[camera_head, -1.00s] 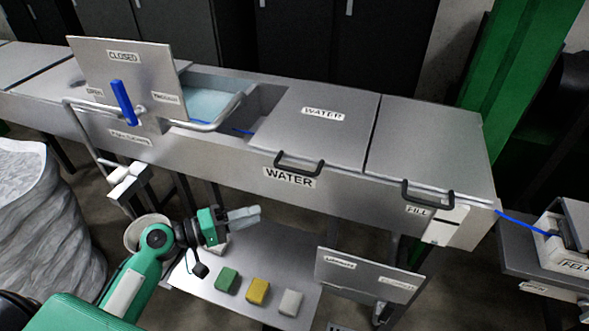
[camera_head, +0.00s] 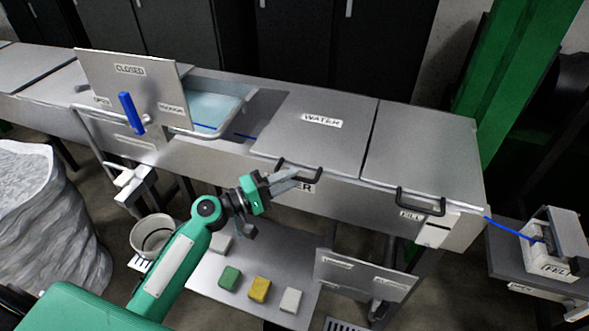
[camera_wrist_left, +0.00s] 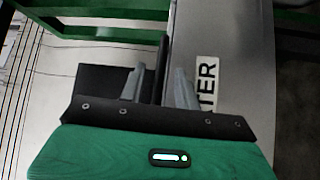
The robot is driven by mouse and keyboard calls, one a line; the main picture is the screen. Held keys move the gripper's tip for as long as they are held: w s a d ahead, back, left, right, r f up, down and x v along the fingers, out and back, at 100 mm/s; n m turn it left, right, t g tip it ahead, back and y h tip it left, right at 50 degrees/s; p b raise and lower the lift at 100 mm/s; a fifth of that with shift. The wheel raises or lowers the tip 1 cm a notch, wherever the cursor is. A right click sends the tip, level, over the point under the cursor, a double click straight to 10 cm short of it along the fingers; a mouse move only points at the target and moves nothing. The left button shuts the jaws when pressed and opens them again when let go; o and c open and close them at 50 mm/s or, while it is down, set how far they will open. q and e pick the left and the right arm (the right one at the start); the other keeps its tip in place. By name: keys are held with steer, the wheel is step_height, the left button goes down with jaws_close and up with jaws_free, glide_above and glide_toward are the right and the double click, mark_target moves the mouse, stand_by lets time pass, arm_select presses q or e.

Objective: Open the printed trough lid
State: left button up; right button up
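The grey trough lid printed WATER (camera_head: 320,130) lies shut on the trough. Its black bar handle (camera_head: 300,170) is at the lid's front edge. My left gripper (camera_head: 290,180) is at this handle, in front of the trough's front face, and partly covers the WATER label there. In the left wrist view the two grey fingers (camera_wrist_left: 159,90) are apart, with a black bar (camera_wrist_left: 161,65), apparently the handle, between them. I see a gap on each side of the bar. My right gripper is not in view.
A second lid (camera_head: 425,150) with a handle lies to the right. An upright panel with a blue lever (camera_head: 131,113) stands at the left by an open basin (camera_head: 208,108). Below is a shelf with green, yellow and white blocks (camera_head: 259,289). A blue cable (camera_head: 510,228) runs at the right.

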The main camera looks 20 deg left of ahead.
arm_select(q)
steer(key=shift+x, duration=1)
jaws_close()
